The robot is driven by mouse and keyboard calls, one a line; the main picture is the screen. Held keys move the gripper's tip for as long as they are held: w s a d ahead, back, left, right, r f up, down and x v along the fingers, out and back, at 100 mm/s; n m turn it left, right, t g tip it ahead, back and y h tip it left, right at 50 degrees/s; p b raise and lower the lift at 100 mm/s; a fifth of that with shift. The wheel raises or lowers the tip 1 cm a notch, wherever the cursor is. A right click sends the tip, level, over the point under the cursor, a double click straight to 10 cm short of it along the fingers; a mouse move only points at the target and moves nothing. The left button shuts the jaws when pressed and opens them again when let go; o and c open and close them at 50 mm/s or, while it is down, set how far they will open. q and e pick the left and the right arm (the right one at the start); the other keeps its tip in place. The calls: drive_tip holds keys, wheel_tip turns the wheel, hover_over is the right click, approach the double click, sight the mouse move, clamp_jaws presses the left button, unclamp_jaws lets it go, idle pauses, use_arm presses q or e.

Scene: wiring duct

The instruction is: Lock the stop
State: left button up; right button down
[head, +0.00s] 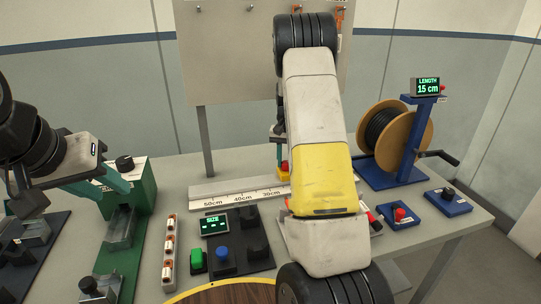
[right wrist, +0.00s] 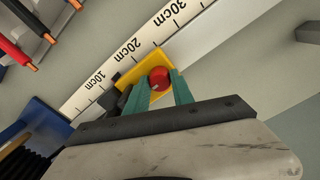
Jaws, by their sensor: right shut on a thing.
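The stop is a yellow block (right wrist: 133,73) with a round red knob (right wrist: 159,78), sitting along the ruler (right wrist: 150,34) near its 20 cm label in the right wrist view. In the head view the yellow stop (head: 284,176) shows small at the right part of the ruler (head: 225,196), partly behind my right arm. My right gripper (right wrist: 167,84) has its green fingers on either side of the red knob, closed on it. My left gripper (head: 66,195) is at the far left, fingers wide apart, with nothing seen between them.
A display (head: 428,87) reads LENGTH 15 cm, by a cable spool (head: 408,130) on a blue stand. A button panel (head: 235,245) is in front of the ruler. A green fixture (head: 127,245) stands near my left gripper.

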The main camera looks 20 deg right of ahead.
idle(0.4)
drive_tip(key=c, duration=1.1)
unclamp_jaws()
